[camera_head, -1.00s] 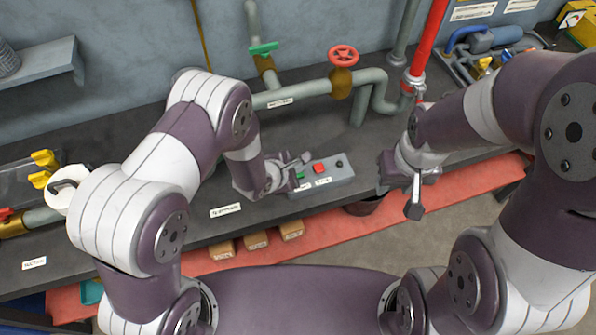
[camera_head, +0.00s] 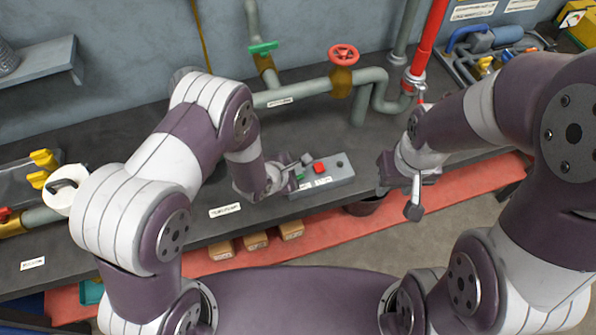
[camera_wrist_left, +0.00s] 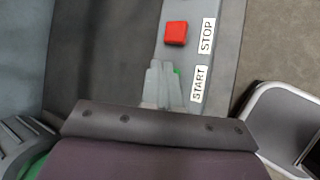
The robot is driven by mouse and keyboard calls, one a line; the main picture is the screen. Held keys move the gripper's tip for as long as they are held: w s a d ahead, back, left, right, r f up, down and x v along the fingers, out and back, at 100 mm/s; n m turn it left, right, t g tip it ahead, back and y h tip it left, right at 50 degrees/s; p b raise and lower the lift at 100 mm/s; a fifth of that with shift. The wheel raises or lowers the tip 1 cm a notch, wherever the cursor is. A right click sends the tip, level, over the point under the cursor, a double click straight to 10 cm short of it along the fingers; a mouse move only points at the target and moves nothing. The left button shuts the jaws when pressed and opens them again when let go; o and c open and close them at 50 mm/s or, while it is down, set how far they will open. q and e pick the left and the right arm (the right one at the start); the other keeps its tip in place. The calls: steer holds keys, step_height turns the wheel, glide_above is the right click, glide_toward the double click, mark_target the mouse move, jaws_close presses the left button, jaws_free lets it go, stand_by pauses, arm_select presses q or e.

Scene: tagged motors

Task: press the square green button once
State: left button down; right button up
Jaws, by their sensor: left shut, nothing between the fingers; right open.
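A grey control box (camera_head: 335,176) lies on the dark bench top. It carries a square red button (camera_head: 319,168) beside the label STOP and a green button (camera_head: 299,175) beside the label START. In the left wrist view only a sliver of the green button (camera_wrist_left: 177,71) shows beside my fingers; the red button (camera_wrist_left: 176,33) is clear. My left gripper (camera_head: 304,160) is shut and empty, its fingertips over or at the green button; I cannot tell whether they touch it. My right gripper (camera_head: 413,212) is open and empty, to the right of the box near the bench's front edge.
Grey pipes with a red valve wheel (camera_head: 343,54) and a green valve handle (camera_head: 263,48) run behind the box. A dark round container (camera_head: 366,206) is below the bench edge. Small cardboard boxes (camera_head: 256,240) sit on a red shelf below.

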arm_select(q)
steer(key=shift+f, duration=0.4)
steer(key=shift+r, duration=0.1)
stand_by(0.4)
steer(key=shift+r+p, duration=0.6)
steer(key=shift+r, duration=0.2)
steer(key=shift+r, duration=0.1)
step_height(320, 180, up, 5)
steer(key=p, duration=0.5)
stand_by(0.5)
